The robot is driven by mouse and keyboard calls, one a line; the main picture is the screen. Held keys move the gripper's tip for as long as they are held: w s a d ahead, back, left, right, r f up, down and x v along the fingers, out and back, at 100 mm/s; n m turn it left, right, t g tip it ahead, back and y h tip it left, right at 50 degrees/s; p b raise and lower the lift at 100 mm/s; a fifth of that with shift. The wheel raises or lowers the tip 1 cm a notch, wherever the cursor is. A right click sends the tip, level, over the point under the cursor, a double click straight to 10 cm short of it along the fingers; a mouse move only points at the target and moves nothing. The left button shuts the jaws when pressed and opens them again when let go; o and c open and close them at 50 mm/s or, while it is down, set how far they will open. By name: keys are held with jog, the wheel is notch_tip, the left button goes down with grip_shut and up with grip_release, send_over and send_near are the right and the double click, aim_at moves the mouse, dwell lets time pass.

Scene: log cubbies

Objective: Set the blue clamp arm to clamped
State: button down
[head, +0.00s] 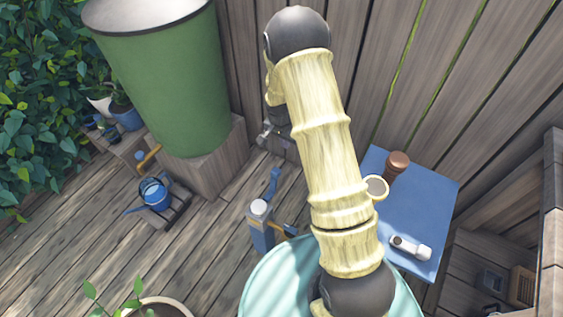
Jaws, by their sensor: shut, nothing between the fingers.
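A blue clamp arm (272,183) stands up, slightly tilted, at the top of a squat post (261,236) with a pale cap and a blue front face. A second short bar with a blue end sticks out from the post to the right. My gripper (263,137) is small and dark at the far end of my arm, above the blue arm in the picture and apart from it. It is shut and empty. My pale arm segments hide part of the wrist and the area to the right of the post.
A green barrel (172,85) on a wooden plinth stands at the left, with a blue watering can (154,193) before it. A blue table (428,205) holds a brown pot and a white tool. A pale green round top (268,290) lies in front.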

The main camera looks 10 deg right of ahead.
notch_tip(320, 180, down, 10)
jog(key=w+d+b, duration=0.1)
jog(key=b, duration=0.1)
jog(key=s+a, duration=0.1)
jog(key=s+a+r, duration=0.1)
jog(key=shift+s+a, duration=0.3)
jog(key=shift+s, duration=0.05)
jog(key=shift+w+a, duration=0.15)
jog(key=shift+a, duration=0.05)
dwell(0.4)
jog(key=shift+s+a+r+t+h, duration=0.15)
jog(key=shift+s+r+t+h, duration=0.05)
jog(key=shift+s+t+h, duration=0.15)
